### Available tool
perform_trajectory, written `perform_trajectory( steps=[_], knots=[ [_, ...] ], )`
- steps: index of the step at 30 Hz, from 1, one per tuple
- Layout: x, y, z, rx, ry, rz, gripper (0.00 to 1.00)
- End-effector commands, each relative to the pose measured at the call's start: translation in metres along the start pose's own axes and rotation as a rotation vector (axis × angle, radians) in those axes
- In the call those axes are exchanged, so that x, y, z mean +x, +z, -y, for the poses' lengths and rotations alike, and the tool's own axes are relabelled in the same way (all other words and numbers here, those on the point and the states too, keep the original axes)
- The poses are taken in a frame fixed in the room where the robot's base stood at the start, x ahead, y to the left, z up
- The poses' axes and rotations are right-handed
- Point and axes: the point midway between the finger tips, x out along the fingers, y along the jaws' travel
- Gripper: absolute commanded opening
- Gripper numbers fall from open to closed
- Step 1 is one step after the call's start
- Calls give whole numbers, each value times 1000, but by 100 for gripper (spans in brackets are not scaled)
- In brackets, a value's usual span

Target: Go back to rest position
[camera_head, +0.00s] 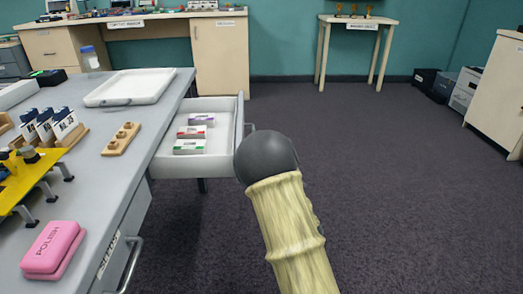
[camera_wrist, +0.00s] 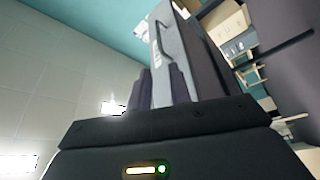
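My arm, with a cream sleeve and a dark rounded joint, reaches up the middle of the head view over the floor, right of the desk. My gripper does not show there. In the wrist view my gripper (camera_wrist: 161,88) has its two dark fingers apart, with no held object visible between them. A grey desk front with a handle (camera_wrist: 164,36) shows behind and beyond the fingers, and the picture is strongly tilted.
An open white drawer (camera_head: 221,160) holding several small boxes juts from the grey desk (camera_head: 139,147), just left of my arm. The carpet (camera_head: 410,190) to the right is clear.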

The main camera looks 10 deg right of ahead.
Motion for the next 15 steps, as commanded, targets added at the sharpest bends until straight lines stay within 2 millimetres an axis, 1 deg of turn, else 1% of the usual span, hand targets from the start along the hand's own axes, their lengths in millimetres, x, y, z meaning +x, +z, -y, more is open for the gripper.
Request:
perform_trajectory(
  steps=[4,7,11,15],
  knots=[
    [1,1,-5,18,-6,27,20],
    [1,4,-13,64,-25,93,20],
    [-2,11,-25,164,-70,231,20],
    [-13,16,-36,293,-126,398,20]
  ],
)
